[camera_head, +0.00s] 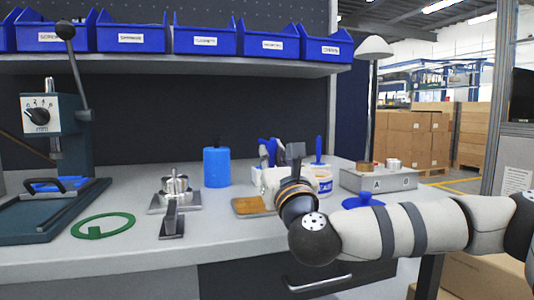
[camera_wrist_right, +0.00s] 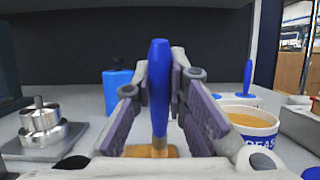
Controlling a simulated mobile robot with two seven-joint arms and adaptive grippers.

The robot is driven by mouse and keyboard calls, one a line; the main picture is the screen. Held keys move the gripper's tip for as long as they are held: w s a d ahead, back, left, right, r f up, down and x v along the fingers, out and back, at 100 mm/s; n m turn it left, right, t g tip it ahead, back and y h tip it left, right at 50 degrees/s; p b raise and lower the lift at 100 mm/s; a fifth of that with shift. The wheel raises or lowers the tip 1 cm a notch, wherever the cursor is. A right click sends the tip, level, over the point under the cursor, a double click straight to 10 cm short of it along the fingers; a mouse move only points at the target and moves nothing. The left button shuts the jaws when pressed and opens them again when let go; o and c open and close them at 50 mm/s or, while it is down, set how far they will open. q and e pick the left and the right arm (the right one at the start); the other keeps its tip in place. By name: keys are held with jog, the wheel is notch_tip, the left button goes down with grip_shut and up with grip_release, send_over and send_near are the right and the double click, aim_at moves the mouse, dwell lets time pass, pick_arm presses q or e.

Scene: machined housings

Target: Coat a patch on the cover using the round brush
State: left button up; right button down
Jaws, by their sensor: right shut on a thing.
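My right gripper (camera_wrist_right: 160,78) is shut on a blue-handled brush (camera_wrist_right: 159,95), which stands upright between the finger pads. In the head view the right gripper (camera_head: 272,172) is partly hidden behind my wrist. The brush's lower end is close to a tan flat piece (camera_wrist_right: 172,151), also in the head view (camera_head: 249,206); I cannot tell whether they touch. A second blue handle (camera_wrist_right: 248,76) stands upright behind the grease tub (camera_wrist_right: 250,121). A silver machined housing (camera_head: 174,187) sits on a plate to the left. I cannot tell which part is the cover. My left gripper is not in view.
A blue bottle (camera_head: 216,167) stands behind the tan piece. A green ring (camera_head: 103,225) and a press (camera_head: 52,130) are to the left. Blue bins (camera_head: 205,40) line the shelf above.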

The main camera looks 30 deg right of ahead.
jog(key=shift+s+a, duration=0.2)
jog(key=shift+s, duration=0.7)
jog(key=shift+s+a, duration=0.25)
jog(key=shift+s, duration=0.6)
jog(key=shift+s+a, duration=0.2)
jog(key=shift+s, duration=0.7)
jog(key=shift+w+d+f, duration=0.1)
jog(key=shift+w+d, duration=0.1)
jog(key=shift+w, duration=0.5)
jog(key=shift+w+d, duration=0.15)
jog(key=shift+w, duration=0.55)
jog(key=shift+w+d+r+b, duration=0.1)
jog(key=shift+w+d+b, duration=0.15)
jog(key=shift+w, duration=0.6)
jog(key=shift+w+d+r+b, duration=0.1)
jog(key=shift+w+d+b, duration=0.15)
jog(key=shift+w, duration=0.55)
jog(key=shift+w+d+b, duration=0.15)
jog(key=shift+w+b, duration=0.15)
jog(key=shift+w, duration=0.55)
jog(key=shift+s+a, duration=2.15)
jog(key=shift+s, duration=1.45)
jog(key=w+b, duration=0.2)
jog(key=w, duration=0.6)
jog(key=shift+w+a, duration=0.2)
jog(key=shift+a, duration=0.05)
